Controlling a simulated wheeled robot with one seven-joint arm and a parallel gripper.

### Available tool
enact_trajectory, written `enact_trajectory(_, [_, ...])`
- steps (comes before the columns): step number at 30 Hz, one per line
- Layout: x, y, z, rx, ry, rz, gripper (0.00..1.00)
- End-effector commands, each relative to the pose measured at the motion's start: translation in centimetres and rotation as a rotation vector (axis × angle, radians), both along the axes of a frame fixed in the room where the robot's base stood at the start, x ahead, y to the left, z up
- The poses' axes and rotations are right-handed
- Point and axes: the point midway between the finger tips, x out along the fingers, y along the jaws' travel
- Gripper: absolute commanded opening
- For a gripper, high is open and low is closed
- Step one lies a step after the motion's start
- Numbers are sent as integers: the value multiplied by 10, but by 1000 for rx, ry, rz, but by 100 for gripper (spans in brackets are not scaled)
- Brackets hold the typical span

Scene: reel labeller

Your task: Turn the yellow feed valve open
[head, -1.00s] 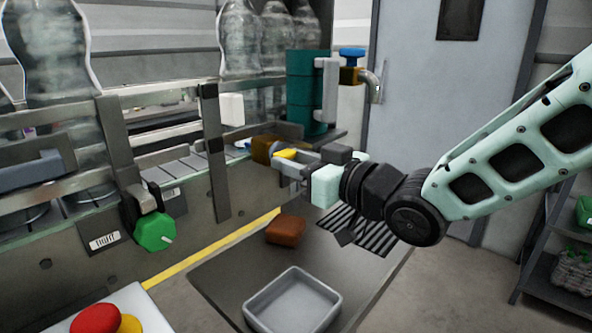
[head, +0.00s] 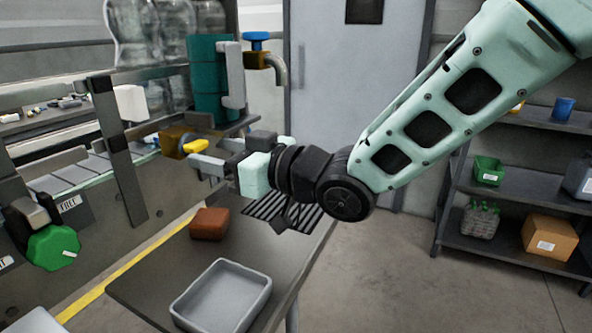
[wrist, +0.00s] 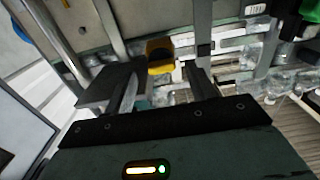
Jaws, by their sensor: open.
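The yellow feed valve (head: 196,146) has a yellow handle on a brass-coloured body (head: 173,140), on the machine's side left of centre in the head view. In the wrist view its yellow part (wrist: 160,56) shows ahead, near the middle between the fingers. My gripper (head: 213,160) is open and empty, with its fingers close to the handle, just right of and below it in the head view. In the wrist view my gripper (wrist: 165,88) has its two fingers spread either side of the handle's line. I cannot tell whether a finger touches the handle.
A green knob (head: 54,248) is at the lower left. A blue-handled tap (head: 257,40) is beside a teal cylinder (head: 208,85). Below my gripper, a table (head: 150,282) holds a grey tray (head: 222,297) and a brown block (head: 210,223). Shelves (head: 522,180) stand at right.

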Motion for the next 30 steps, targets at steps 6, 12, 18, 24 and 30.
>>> enact_trajectory(6, [-19,-48,-1,-1,-3,-2,56])
enact_trajectory(12, [-37,-91,-1,-2,-2,-3,56])
enact_trajectory(18, [-51,-123,0,-2,-1,-1,56])
enact_trajectory(24, [-57,-138,0,0,-1,0,56])
enact_trajectory(30, [-58,-140,0,-1,0,1,56])
